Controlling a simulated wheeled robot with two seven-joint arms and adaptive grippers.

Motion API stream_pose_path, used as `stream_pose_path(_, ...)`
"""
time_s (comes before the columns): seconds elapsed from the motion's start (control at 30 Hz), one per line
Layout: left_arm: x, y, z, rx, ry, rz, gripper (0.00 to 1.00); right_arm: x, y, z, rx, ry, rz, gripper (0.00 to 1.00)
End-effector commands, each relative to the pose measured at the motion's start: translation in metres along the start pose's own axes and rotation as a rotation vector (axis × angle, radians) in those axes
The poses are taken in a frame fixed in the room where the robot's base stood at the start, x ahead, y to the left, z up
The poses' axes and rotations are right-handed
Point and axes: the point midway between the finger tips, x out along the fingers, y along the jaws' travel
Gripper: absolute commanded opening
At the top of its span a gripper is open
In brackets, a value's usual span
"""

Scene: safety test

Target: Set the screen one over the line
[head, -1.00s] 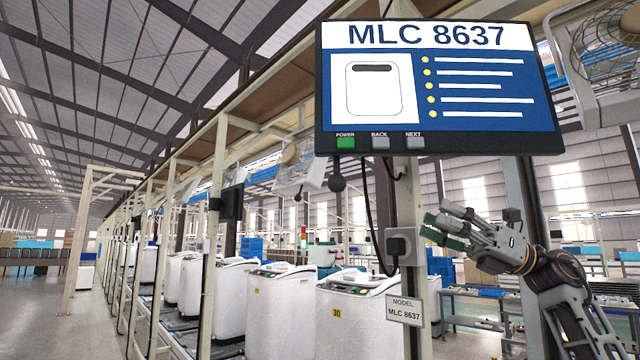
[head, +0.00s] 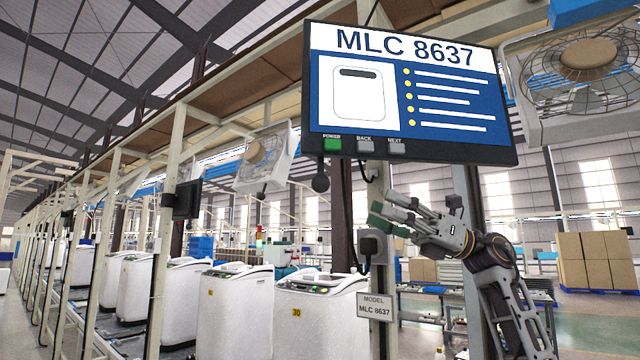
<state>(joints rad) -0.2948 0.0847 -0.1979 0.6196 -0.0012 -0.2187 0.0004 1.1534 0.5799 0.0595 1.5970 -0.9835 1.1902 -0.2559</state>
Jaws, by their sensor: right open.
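The screen (head: 365,120) hangs over the line in the upper middle of the head view. It reads MLC 8637 and shows a white machine picture beside yellow-dotted lines. Under its picture are a green POWER button (head: 332,144), a grey BACK button (head: 364,146) and a grey NEXT button (head: 395,147). A tag (head: 375,306) on the post below reads MODEL MLC 8637. My right gripper (head: 386,212) is open and empty, below the buttons and apart from the screen, its fingers pointing left. My left gripper is out of view.
A plug in a socket box (head: 371,247) sits on the post just below my right gripper. White washing machines (head: 321,312) stand in a row along the line. A caged fan (head: 585,70) hangs at the upper right. Boxes (head: 596,258) are stacked at the far right.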

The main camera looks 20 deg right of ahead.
Motion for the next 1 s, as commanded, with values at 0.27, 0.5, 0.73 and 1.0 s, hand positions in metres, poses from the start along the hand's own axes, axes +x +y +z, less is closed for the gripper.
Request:
stream_pose_path(0.27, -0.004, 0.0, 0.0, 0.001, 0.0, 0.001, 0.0, 0.016, 0.0, 0.001, 0.001, 0.002, 0.001, 0.53)
stream_pose_path(0.5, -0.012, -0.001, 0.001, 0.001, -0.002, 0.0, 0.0, 0.045, 0.001, 0.001, 0.0, 0.001, 0.004, 0.53)
stream_pose_path(0.73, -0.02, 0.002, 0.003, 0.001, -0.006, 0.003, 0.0, 0.075, 0.001, 0.002, 0.001, 0.0, 0.003, 0.53)
stream_pose_path(1.0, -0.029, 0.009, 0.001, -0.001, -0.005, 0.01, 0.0, 0.111, 0.001, 0.001, 0.0, 0.0, 0.003, 0.53)
